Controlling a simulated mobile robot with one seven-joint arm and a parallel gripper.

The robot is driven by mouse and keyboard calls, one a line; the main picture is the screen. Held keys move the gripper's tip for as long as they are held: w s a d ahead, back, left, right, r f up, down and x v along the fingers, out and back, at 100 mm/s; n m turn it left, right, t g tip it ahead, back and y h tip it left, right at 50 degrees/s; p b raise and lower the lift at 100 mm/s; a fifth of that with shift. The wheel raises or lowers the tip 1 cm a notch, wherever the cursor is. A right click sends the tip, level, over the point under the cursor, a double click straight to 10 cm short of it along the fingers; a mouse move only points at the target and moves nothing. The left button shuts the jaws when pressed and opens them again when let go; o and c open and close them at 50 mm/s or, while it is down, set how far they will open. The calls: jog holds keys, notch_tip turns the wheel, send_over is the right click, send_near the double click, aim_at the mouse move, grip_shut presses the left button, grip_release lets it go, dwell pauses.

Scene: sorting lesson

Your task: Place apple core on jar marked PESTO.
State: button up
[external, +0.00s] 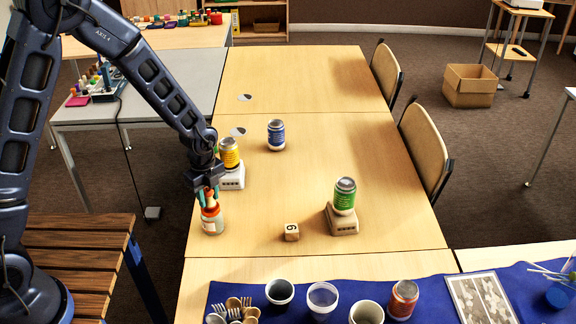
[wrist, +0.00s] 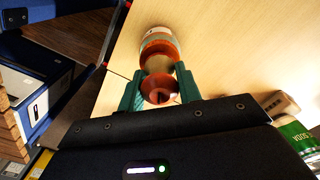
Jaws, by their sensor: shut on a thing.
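My gripper (external: 209,188) points down at the left side of the wooden table. Its green fingers are shut on the apple core, whose red end (wrist: 158,90) shows between them in the wrist view. A small jar (external: 212,221) with a pale label and orange-red colouring stands upright on the table directly below my gripper. It also shows just beyond the core in the wrist view (wrist: 158,34). The label's lettering is too small to read. I cannot tell whether the core touches the jar's top.
A yellow can (external: 229,153) on a white block stands close behind my gripper. Cups and cutlery lie on the blue mat (external: 440,288) in front.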

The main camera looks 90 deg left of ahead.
jog(key=o, duration=1)
jog(key=shift+c, duration=0.2)
